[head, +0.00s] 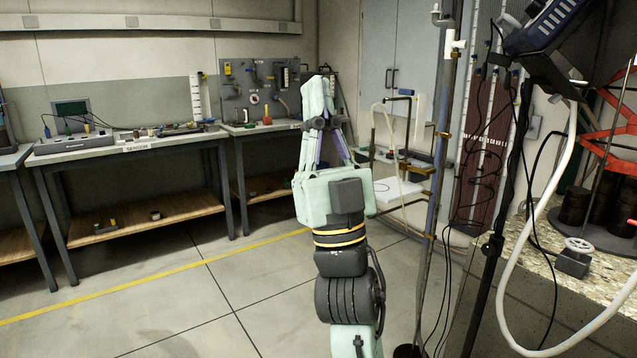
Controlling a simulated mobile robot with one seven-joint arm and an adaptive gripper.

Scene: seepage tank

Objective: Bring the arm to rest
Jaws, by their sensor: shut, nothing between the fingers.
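My gripper (318,93) stands in the middle of the head view at the end of my raised arm, with its pale green fingers pointing up and away. The fingers are shut and hold nothing. My wrist, with black sections and yellow bands, shows below it. The gripper is in free air and appears to touch nothing. In the picture it overlaps the gap between the back bench and the pipe stand.
A workbench (130,143) with instruments runs along the left wall, and a pegboard (262,90) stands behind. A vertical pipe (437,190), hanging cables and a white hose (503,290) are close on the right, by a gravel-topped tank (600,258). The floor (150,320) at left is clear.

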